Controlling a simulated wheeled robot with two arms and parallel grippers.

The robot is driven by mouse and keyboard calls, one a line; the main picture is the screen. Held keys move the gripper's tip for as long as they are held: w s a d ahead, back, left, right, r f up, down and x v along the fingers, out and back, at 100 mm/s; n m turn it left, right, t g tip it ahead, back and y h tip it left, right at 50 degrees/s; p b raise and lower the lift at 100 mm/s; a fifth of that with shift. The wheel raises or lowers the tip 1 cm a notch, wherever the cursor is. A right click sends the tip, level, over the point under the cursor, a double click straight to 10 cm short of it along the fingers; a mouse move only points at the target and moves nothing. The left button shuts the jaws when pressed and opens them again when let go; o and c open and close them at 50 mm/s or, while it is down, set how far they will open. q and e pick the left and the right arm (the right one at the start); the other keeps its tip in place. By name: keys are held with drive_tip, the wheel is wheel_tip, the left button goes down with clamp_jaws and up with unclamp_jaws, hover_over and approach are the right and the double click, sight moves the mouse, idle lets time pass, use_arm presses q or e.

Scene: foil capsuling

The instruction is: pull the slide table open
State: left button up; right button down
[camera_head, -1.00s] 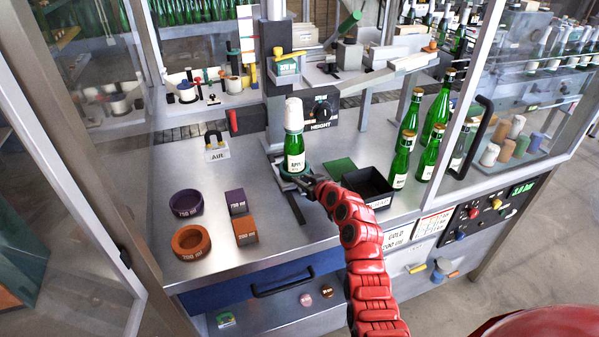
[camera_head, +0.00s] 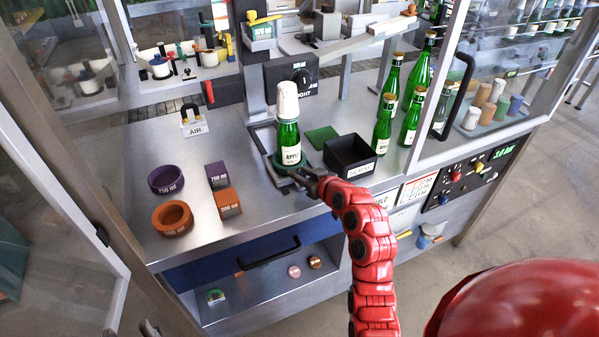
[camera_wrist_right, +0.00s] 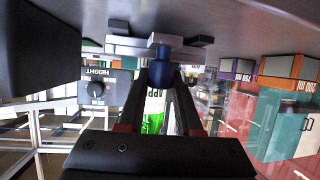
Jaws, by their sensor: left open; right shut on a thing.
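A green bottle (camera_head: 288,148) with a white foil capsule (camera_head: 288,101) over its neck stands upright on the slide table (camera_head: 283,168), in a green ring, in front of the machine column. My right gripper (camera_head: 306,180) is at the front edge of the slide table. In the right wrist view, its two fingers are shut on a dark blue knob (camera_wrist_right: 161,72) under a pale bar of the slide. The bottle (camera_wrist_right: 154,112) shows behind the fingers. My left gripper is in neither view.
A black box (camera_head: 350,155) and several green bottles stand to the right. Purple (camera_head: 166,179) and orange (camera_head: 173,217) rings and two blocks lie to the left. An AIR fitting (camera_head: 194,125) stands behind them. The steel top between is clear.

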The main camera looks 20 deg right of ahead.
idle(0.3)
drive_tip(key=c, duration=0.6)
unclamp_jaws()
drive_tip(key=b+v, duration=0.3)
drive_tip(key=v, duration=0.5)
drive_tip(key=shift+d+f, duration=0.1)
drive_tip(key=shift+p+v, duration=4.75)
drive_tip(key=shift+w, duration=0.1)
